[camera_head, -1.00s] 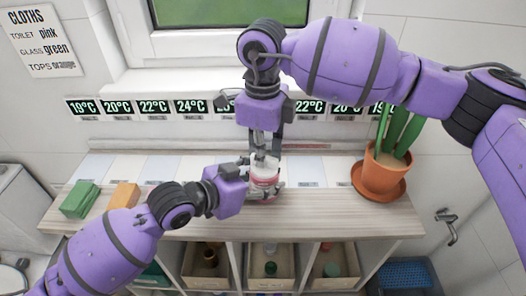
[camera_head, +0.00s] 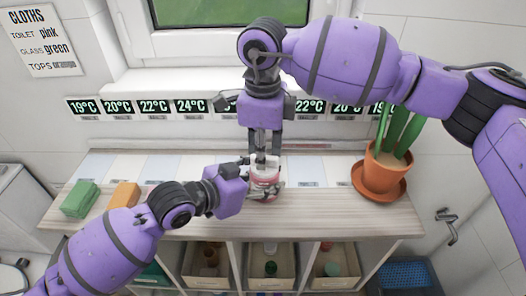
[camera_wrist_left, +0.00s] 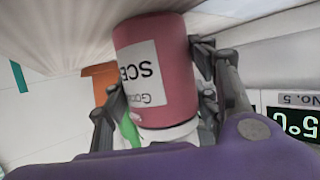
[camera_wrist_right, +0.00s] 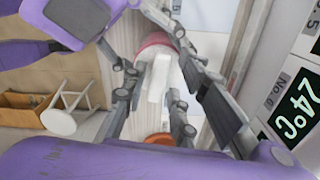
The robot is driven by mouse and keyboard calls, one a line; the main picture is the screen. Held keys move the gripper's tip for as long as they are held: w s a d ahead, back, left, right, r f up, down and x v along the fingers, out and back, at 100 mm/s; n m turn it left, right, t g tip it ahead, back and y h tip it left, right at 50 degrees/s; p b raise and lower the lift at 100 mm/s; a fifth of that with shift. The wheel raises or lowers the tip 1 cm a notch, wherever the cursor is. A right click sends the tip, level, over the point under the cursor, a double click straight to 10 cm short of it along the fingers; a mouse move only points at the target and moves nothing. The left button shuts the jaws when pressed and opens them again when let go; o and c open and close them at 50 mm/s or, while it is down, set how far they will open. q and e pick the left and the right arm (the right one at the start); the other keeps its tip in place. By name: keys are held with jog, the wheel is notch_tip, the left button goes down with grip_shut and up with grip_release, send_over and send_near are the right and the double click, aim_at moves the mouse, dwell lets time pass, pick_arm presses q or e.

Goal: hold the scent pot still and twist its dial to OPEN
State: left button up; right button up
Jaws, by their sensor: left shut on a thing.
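The scent pot (camera_head: 266,183) is a pink-red jar with a white label and a white top, standing on the wooden shelf top. My left gripper (camera_head: 262,187) is shut on the jar's sides. In the left wrist view the jar (camera_wrist_left: 165,65) is between the fingers, its label partly readable as "SCE". My right gripper (camera_head: 265,160) points straight down over the pot's top. In the right wrist view its fingers stand apart on either side of the white dial (camera_wrist_right: 158,80), which has a raised bar. The dial's markings cannot be read.
A green block (camera_head: 80,199) and an orange block (camera_head: 124,196) lie at the left of the shelf top. A potted plant (camera_head: 381,170) stands at the right. Cubbies with trays (camera_head: 207,281) are below. Temperature signs (camera_head: 154,107) line the wall behind.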

dwell(0.3)
notch_tip(320, 180, up, 12)
dwell(0.4)
pick_arm(q)
jog(key=o, duration=1.6)
jog(key=shift+c, duration=0.2)
